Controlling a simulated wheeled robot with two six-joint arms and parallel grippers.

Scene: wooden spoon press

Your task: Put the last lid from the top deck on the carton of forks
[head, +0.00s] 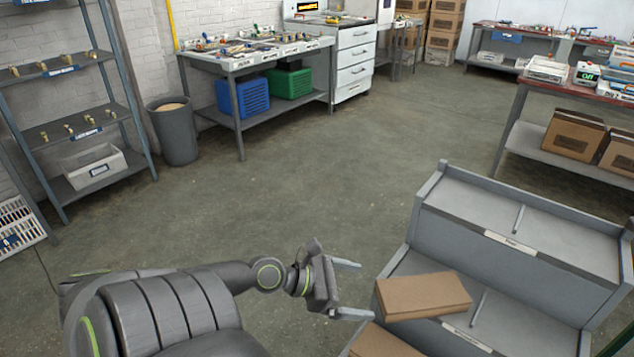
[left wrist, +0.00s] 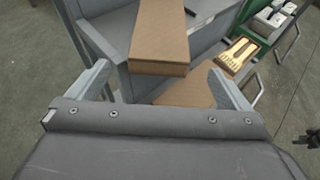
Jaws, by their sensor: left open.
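A brown cardboard lid (head: 424,296) lies on the left part of a grey stepped stand (head: 480,205), on the step below the highest one. A second brown cardboard piece (head: 380,342) shows lower down, cut off by the bottom edge. My left gripper (head: 357,291) is open and empty, left of the first lid and pointing at it. In the left wrist view the lid's near end (left wrist: 158,66) shows ahead, between the open fingers but beyond them. An open carton with pale wooden pieces (left wrist: 240,53) stands to the right there. My right gripper is not in view.
A green frame with white boxes (left wrist: 275,18) is at the upper right of the left wrist view. A shelf rack (head: 75,125), a grey bin (head: 174,130) and a workbench (head: 255,60) stand farther back. The floor between is clear.

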